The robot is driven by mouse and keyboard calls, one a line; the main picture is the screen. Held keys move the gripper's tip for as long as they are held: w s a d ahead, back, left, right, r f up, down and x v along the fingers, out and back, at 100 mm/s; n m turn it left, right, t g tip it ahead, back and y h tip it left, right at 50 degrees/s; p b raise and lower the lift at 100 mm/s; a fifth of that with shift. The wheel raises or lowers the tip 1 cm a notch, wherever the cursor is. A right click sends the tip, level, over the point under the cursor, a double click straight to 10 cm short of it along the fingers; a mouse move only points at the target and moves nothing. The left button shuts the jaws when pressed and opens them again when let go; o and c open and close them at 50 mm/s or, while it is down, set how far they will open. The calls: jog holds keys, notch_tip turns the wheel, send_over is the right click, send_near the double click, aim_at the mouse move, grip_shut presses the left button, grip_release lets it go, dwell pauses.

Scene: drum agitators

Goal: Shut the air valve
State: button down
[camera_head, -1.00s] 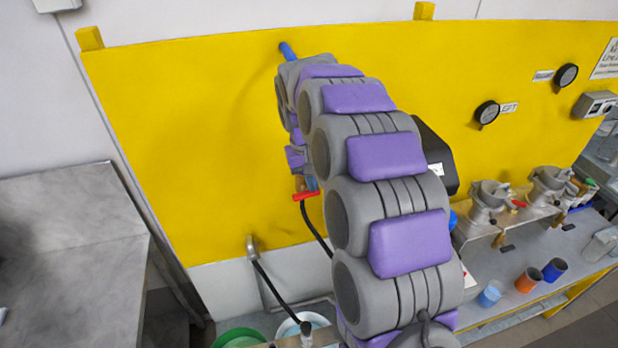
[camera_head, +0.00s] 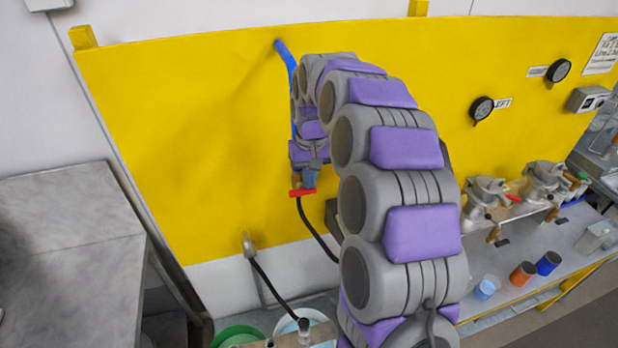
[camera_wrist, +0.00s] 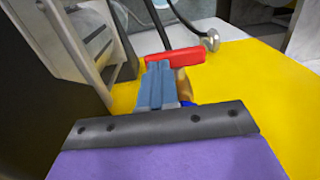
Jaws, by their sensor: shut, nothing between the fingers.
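The air valve is a small fitting with a red handle (camera_head: 302,193), between the blue pipe (camera_head: 286,56) on the yellow panel and a black hose (camera_head: 318,232) below. The handle lies crosswise to the hose. In the wrist view the red handle (camera_wrist: 176,58) sits right at the tips of my gripper (camera_wrist: 158,70), with brassy valve body partly showing beside the fingers. My gripper (camera_head: 309,180) is shut with nothing between its blue-grey fingers, just above the handle in the head view. Whether the fingertips touch the handle I cannot tell.
The yellow panel (camera_head: 180,150) stands close behind my arm. A metal hose fitting (camera_head: 249,245) is at lower left, buckets (camera_head: 238,336) below. Gauges (camera_head: 482,108), metal agitators (camera_head: 485,195) and cups (camera_head: 523,273) are at right. A grey table (camera_head: 70,240) is at left.

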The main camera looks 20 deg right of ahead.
notch_tip(320, 180, up, 16)
jog(key=p, duration=0.1)
jog(key=s+a+f+g+b, duration=0.1)
jog(key=s+f+b, duration=0.7)
jog(key=s+f, duration=0.7)
jog(key=s+a+f+b, duration=0.2)
jog(key=s+f+b, duration=0.6)
jog(key=s+f, duration=0.8)
jog(key=s, duration=0.8)
jog(key=shift+s+a+g, duration=0.25)
jog(key=shift+a+g, duration=0.05)
jog(key=shift+g, duration=0.1)
jog(key=shift+f, duration=0.1)
